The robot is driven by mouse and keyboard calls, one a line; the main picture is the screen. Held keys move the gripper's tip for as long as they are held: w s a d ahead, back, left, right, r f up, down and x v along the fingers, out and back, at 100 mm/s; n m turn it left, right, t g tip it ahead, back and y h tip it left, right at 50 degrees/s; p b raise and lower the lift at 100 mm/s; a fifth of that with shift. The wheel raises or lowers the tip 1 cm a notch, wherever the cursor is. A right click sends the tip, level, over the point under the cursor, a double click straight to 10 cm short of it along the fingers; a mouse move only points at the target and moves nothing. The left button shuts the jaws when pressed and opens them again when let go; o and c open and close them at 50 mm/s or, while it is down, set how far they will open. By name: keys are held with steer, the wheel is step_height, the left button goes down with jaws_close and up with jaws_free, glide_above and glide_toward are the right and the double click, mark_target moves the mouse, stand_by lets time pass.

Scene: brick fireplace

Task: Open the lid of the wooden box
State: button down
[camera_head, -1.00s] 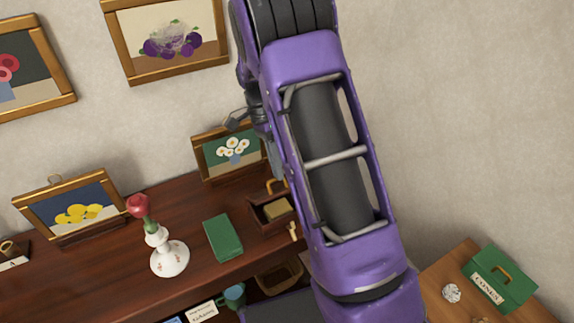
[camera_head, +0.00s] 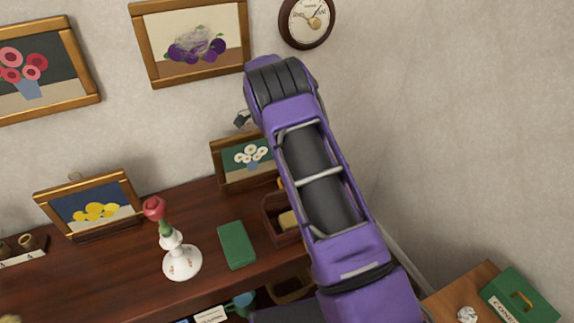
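A small dark wooden box (camera_head: 272,226) stands on the brown mantel shelf, right of a green book. A pale yellow block (camera_head: 288,219) shows inside it, so its top looks open at least in part. My purple arm covers its right side, and the state of its lid is hard to tell. Only a small dark grey part of my gripper (camera_head: 242,119) shows, left of the arm, above the daisy picture in the frame and apart from the box. Its fingers are mostly hidden behind the arm.
On the mantel shelf (camera_head: 110,280) stand a green book (camera_head: 237,245), a white vase with a rose (camera_head: 182,262), a lemon picture (camera_head: 92,205) and a daisy picture (camera_head: 228,170).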

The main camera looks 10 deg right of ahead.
stand_by(0.3)
steer(key=c, duration=0.9)
jaws_free()
steer(key=shift+s, duration=0.1)
